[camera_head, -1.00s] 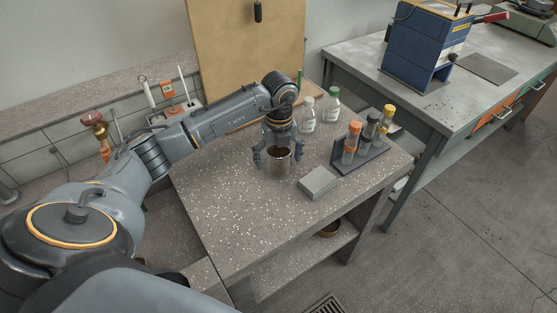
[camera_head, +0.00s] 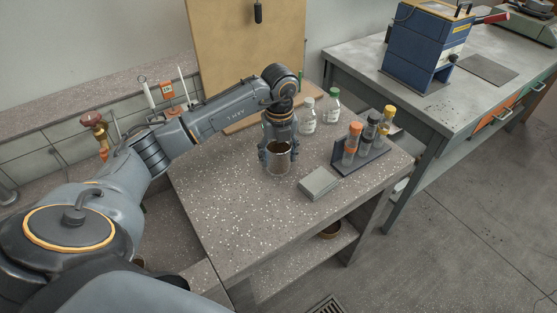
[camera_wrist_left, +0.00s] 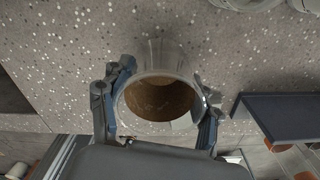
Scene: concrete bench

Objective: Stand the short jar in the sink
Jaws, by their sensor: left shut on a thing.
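The short jar (camera_head: 279,164) is a clear glass jar with brown contents, upright on the speckled bench top. In the left wrist view the round jar (camera_wrist_left: 160,58) shows from above, with brown inside. My left gripper (camera_head: 278,151) points down from above, with its fingers shut on the jar's two sides. The left wrist view shows the fingers of this gripper (camera_wrist_left: 160,98) against the jar's left and right. I cannot make out the sink; my left arm covers much of the left side. My right gripper is not in view.
Two white bottles (camera_head: 308,115) stand behind the jar. A grey block (camera_head: 318,184) and a dark rack (camera_head: 362,158) with several capped tubes are to its right. A brass tap fitting (camera_head: 94,121) stands at the left wall. The bench's front left (camera_head: 225,225) is clear.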

